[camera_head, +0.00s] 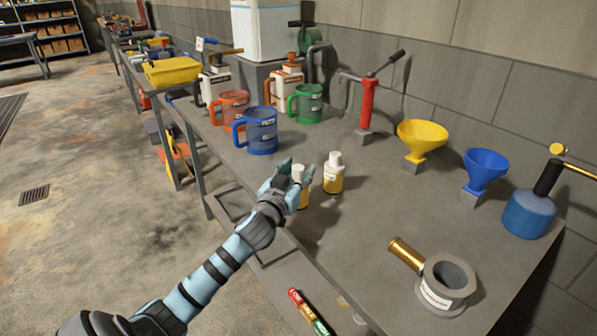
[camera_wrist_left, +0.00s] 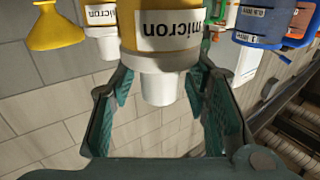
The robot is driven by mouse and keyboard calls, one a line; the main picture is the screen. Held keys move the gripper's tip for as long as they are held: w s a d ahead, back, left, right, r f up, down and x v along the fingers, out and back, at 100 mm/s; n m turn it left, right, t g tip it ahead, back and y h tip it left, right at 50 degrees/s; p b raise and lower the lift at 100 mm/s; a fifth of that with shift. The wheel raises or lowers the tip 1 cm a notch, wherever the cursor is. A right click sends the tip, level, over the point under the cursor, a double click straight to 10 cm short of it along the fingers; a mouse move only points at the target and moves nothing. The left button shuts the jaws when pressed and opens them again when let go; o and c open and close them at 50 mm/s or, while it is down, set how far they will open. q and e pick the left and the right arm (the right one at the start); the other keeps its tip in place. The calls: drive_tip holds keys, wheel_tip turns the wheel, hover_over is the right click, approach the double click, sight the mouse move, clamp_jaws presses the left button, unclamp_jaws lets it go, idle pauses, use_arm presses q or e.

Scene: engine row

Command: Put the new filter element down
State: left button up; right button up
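My left gripper (camera_head: 291,178) reaches over the bench. Its fingers are closed against the sides of a yellow filter element (camera_head: 304,198) with a white cap and label. In the left wrist view, which is upside down, the filter element (camera_wrist_left: 165,52) shows its "micron" label and sits between the fingertips of the left gripper (camera_wrist_left: 160,85). It looks upright; whether its base touches the bench is hidden. A second, similar filter element (camera_head: 334,180) stands upright on the bench just right of the gripper. My right gripper is not in view.
Blue (camera_head: 261,131), orange (camera_head: 234,106) and green (camera_head: 308,104) jugs stand behind the gripper. A grey ring-shaped housing (camera_head: 446,286) and a brass cylinder (camera_head: 407,254) are at the right front. Yellow (camera_head: 421,137) and blue (camera_head: 485,167) funnels stand along the wall. The middle of the bench (camera_head: 390,205) is clear.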

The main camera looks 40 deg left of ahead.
use_arm(q)
drive_tip(key=shift+r, duration=0.1)
drive_tip(key=shift+r, duration=0.15)
drive_tip(key=v, duration=1.2)
drive_tip(key=shift+p, duration=0.45)
